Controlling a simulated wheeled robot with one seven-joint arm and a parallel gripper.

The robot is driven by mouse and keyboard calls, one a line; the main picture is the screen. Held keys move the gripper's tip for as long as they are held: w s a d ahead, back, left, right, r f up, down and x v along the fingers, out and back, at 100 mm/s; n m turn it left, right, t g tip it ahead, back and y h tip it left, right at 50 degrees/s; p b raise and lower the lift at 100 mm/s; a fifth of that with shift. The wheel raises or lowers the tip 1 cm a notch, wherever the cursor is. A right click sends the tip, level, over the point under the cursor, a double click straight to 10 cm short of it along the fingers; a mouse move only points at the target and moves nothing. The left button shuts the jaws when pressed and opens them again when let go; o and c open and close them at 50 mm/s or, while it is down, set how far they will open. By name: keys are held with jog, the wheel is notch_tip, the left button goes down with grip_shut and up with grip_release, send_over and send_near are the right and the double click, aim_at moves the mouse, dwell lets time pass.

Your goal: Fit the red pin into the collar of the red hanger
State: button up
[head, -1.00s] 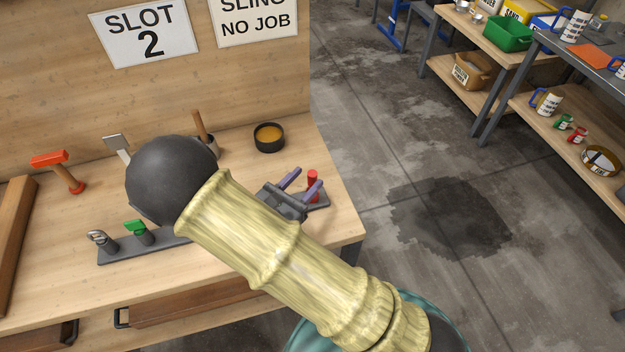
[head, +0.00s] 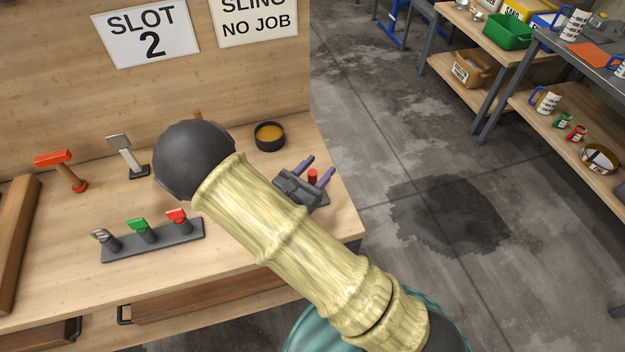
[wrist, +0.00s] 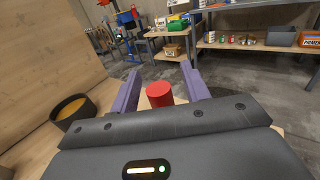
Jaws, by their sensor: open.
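The red pin (head: 312,176) is an upright red cylinder near the right end of the bench, beside a dark base partly hidden by my gripper. My gripper (head: 318,167) is open, its two purple fingers on either side of the pin. The wrist view shows the pin (wrist: 160,95) between the spread fingers (wrist: 160,72), with gaps on both sides. A red-topped piece (head: 178,215), possibly the red hanger, stands at the right end of a dark rack (head: 155,245), beside green and grey ones. I cannot make out a collar.
A black bowl with amber contents (head: 270,137) stands behind my gripper. An orange-red hammer-shaped piece (head: 62,168) and a grey-headed one (head: 124,150) stand at the back left. A wooden bar (head: 18,235) lies at left.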

jog(key=shift+d, duration=0.1)
grip_shut()
notch_tip(320, 180, up, 10)
dwell(0.7)
dwell(0.6)
